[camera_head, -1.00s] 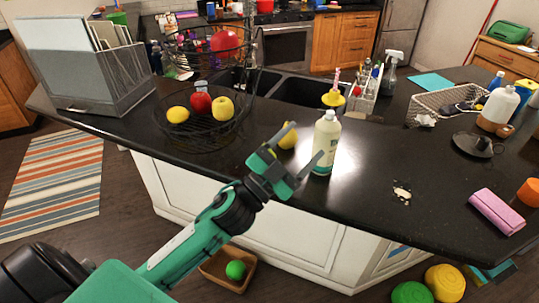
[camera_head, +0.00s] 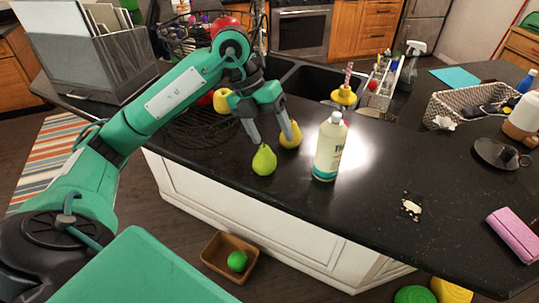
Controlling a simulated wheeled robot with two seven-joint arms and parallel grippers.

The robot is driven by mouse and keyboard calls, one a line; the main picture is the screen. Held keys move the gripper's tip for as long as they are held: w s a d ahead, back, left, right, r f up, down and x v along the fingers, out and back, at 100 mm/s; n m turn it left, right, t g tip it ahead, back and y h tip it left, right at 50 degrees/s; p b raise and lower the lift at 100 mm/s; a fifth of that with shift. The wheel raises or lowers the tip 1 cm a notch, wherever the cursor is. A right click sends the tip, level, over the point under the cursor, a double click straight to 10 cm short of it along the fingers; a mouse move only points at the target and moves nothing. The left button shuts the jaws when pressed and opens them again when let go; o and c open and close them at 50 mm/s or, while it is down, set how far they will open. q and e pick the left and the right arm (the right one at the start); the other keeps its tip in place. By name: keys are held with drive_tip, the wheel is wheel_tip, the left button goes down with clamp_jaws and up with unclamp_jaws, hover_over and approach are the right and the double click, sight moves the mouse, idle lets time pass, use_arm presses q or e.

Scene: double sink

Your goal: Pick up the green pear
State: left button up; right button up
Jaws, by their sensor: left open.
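The green pear (camera_head: 264,160) stands on the black counter near its front edge. A yellow pear (camera_head: 291,136) stands just behind it to the right. My left gripper (camera_head: 271,138) is open and points down just above and behind the green pear. One finger is close to the green pear's top and the other overlaps the yellow pear in the picture; I cannot tell whether they touch. My right gripper is not in view.
A white bottle (camera_head: 329,147) stands right of the pears. A wire fruit basket (camera_head: 190,130) is at the left, partly hidden by my arm. The sink (camera_head: 310,88) lies behind. The counter is clear in front of the bottle.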

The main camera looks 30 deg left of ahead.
sight(263, 159)
use_arm(q)
drive_tip(key=a+r+n+y, duration=0.1)
drive_tip(key=a+y, duration=0.2)
drive_tip(key=a, duration=0.3)
drive_tip(key=f, duration=0.2)
drive_tip(key=d+f+p, duration=0.1)
drive_tip(key=f, duration=0.2)
drive_tip(key=w+d+f+p, duration=0.1)
drive_tip(key=f, duration=0.1)
drive_tip(key=shift+f, duration=0.35)
drive_tip(key=shift+d+f+p, duration=0.1)
drive_tip(key=shift+f+p, duration=0.25)
drive_tip(key=shift+p, duration=0.25)
drive_tip(key=f, duration=0.1)
drive_tip(key=f+p, duration=0.2)
drive_tip(key=shift+w+d+f, duration=0.1)
drive_tip(key=shift+w+d, duration=0.25)
drive_tip(key=shift+f, duration=0.65)
drive_tip(key=c, duration=0.8)
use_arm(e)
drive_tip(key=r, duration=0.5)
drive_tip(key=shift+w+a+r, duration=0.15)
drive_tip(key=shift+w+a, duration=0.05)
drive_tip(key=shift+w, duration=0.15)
